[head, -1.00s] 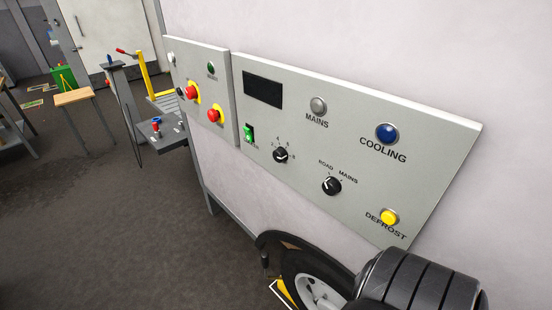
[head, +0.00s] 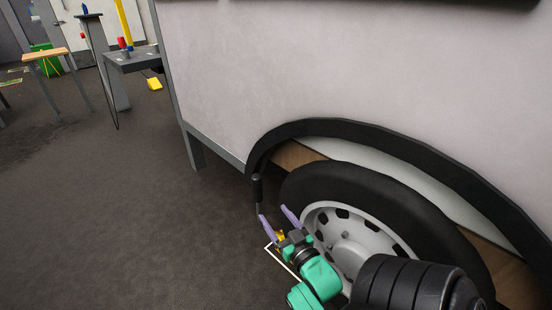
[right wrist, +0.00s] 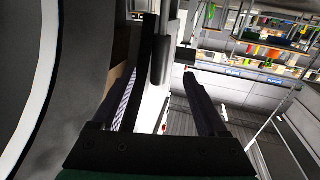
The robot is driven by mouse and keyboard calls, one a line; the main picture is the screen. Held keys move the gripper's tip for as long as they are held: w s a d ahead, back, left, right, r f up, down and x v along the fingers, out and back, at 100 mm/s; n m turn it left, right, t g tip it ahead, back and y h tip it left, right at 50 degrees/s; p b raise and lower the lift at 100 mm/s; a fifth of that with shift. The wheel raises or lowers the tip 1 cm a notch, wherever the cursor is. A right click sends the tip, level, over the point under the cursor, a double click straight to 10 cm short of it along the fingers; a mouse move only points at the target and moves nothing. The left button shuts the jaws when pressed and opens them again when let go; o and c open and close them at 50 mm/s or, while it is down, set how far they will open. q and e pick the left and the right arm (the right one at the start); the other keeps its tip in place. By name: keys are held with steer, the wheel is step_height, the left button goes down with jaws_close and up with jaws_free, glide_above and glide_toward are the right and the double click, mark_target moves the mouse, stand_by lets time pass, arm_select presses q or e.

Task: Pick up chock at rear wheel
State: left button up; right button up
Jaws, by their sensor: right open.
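The chock (head: 281,236) shows only as small yellow patches on the floor beside the rear wheel (head: 340,190), mostly hidden behind my right gripper. My right gripper (head: 274,212) is open, its two pale purple fingers apart just in front of the tyre and above the chock. A dark upright handle on a thin rod (head: 257,188) stands just beyond the left fingertip; I cannot tell whether it belongs to the chock. In the right wrist view the open fingers (right wrist: 159,74) show with a dark bar between them, and no chock is recognisable. My left gripper is out of view.
The white trailer side (head: 340,70) and black wheel arch (head: 360,130) rise close over the wheel. A white outline (head: 281,262) marks the floor by the gripper. A grey stand (head: 135,60) is at the back left. The floor to the left is clear.

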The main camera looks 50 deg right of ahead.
mark_target(260, 195)
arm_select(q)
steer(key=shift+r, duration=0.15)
arm_select(e)
steer(key=shift+r, duration=0.15)
steer(key=shift+w, duration=0.1)
steer(key=b+x, duration=0.1)
steer(key=x, duration=0.2)
steer(key=b+x, duration=0.1)
steer(key=x, duration=0.3)
steer(key=b+x, duration=0.2)
steer(key=x, duration=0.2)
steer(key=shift+w+f, duration=0.25)
steer(key=shift+f, duration=0.05)
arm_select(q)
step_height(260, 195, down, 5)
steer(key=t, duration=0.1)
arm_select(e)
steer(key=shift+w+d+r, duration=0.1)
steer(key=shift+w+d, duration=0.05)
steer(key=shift+w, duration=0.25)
steer(key=shift+b+x, duration=0.45)
steer(key=shift+x, duration=0.6)
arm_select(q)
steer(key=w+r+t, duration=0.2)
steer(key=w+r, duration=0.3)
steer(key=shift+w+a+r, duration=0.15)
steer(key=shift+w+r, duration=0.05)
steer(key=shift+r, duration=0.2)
